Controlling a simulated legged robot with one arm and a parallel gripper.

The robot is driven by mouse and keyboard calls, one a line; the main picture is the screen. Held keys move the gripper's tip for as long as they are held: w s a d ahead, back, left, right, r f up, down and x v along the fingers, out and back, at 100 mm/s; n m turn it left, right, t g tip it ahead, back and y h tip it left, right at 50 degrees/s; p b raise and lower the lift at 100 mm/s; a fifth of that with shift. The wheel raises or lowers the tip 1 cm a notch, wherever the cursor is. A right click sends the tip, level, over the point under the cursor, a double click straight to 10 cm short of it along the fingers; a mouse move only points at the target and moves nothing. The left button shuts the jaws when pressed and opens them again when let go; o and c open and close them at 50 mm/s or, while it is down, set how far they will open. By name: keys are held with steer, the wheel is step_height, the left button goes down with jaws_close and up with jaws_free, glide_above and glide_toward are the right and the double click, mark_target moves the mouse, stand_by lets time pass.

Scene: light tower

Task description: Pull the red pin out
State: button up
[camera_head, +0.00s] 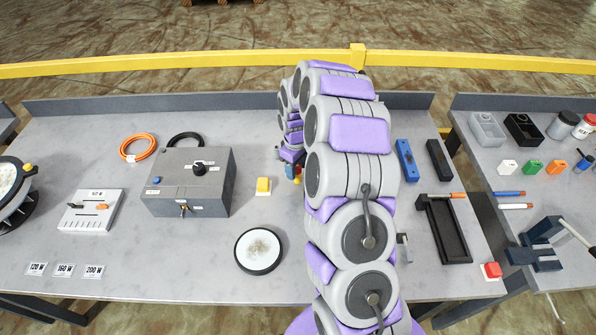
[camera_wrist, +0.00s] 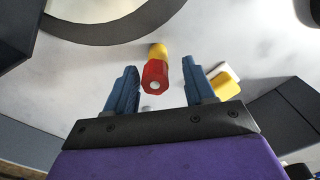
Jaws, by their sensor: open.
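The red pin (camera_wrist: 155,75) shows in the wrist view as a red hexagonal end with a pale dot, in front of a yellow part (camera_wrist: 158,50). My gripper (camera_wrist: 153,85) is open, with one blue finger on each side of the red end. Gaps show between the fingers and the red end, so I see no contact. In the head view my gripper (camera_head: 291,172) is mostly hidden behind my arm, left of it near the bench middle. The pin cannot be made out clearly there.
A yellow block (camera_head: 263,185) on a white base stands left of my gripper. A round dish (camera_head: 258,251) and a grey control box (camera_head: 189,182) are also on the bench (camera_head: 190,270). A black tray (camera_head: 447,232) and blue block (camera_head: 406,160) lie right of my arm.

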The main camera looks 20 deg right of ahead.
steer(key=shift+w+a, duration=0.1)
steer(key=shift+a, duration=0.3)
steer(key=shift+w+d, duration=0.1)
steer(key=shift+d, duration=1.1)
steer(key=shift+w+a+p, duration=0.1)
steer(key=shift+a+p, duration=0.2)
steer(key=shift+a, duration=0.35)
steer(key=shift+d, duration=0.5)
steer(key=shift+s+a, duration=0.2)
steer(key=shift+a, duration=0.4)
steer(key=shift+d, duration=0.2)
steer(key=c, duration=0.6)
steer(key=shift+a, duration=0.1)
jaws_close()
steer(key=o, duration=0.7)
jaws_free()
